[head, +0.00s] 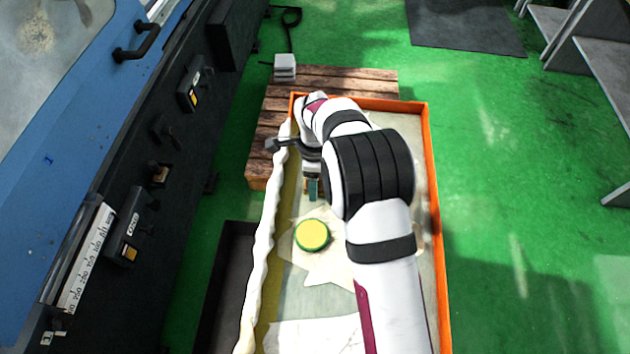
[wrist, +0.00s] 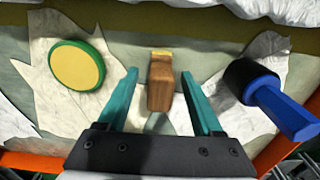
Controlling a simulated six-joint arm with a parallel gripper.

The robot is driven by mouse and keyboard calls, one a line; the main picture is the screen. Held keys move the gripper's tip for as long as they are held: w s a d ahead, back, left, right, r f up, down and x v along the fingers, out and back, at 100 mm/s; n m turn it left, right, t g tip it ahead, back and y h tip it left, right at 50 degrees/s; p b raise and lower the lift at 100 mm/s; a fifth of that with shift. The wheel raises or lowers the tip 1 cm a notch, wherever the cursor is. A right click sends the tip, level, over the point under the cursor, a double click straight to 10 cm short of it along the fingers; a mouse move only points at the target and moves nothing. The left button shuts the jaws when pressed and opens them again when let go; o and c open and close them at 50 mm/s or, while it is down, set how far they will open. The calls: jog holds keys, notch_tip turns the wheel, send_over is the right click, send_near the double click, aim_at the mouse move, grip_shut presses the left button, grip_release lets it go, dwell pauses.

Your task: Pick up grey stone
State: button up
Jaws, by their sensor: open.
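I cannot make out a clear grey stone; a small light grey block (head: 285,68) by the far end of the pallet is the nearest match in colour, but I cannot tell what it is. My gripper (wrist: 160,78) is open, with teal fingers. A brown wooden block-like piece (wrist: 161,84) with a yellowish end shows between the fingers in the wrist view. I cannot tell whether they touch it. In the head view my gripper (head: 312,188) is low over the orange-edged tray (head: 432,180), largely hidden by my arm.
A round yellow disc with a green rim (wrist: 77,66) lies left of my gripper, also in the head view (head: 311,235). A blue and black tool (wrist: 275,98) lies to the right. White crumpled material lines the tray's left side (head: 262,250). A dark machine (head: 130,215) stands left.

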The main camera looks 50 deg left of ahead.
jog(key=shift+f, duration=0.4)
grip_shut()
jog(key=shift+r, duration=0.15)
jog(key=shift+r, duration=0.3)
jog(key=r, duration=0.2)
jog(key=d+r, duration=0.1)
jog(key=r, duration=0.1)
jog(key=shift+w, duration=0.4)
jog(key=w+d+r, duration=0.5)
jog(key=d+r, duration=0.1)
jog(key=d, duration=0.3)
jog(key=shift+w, duration=0.15)
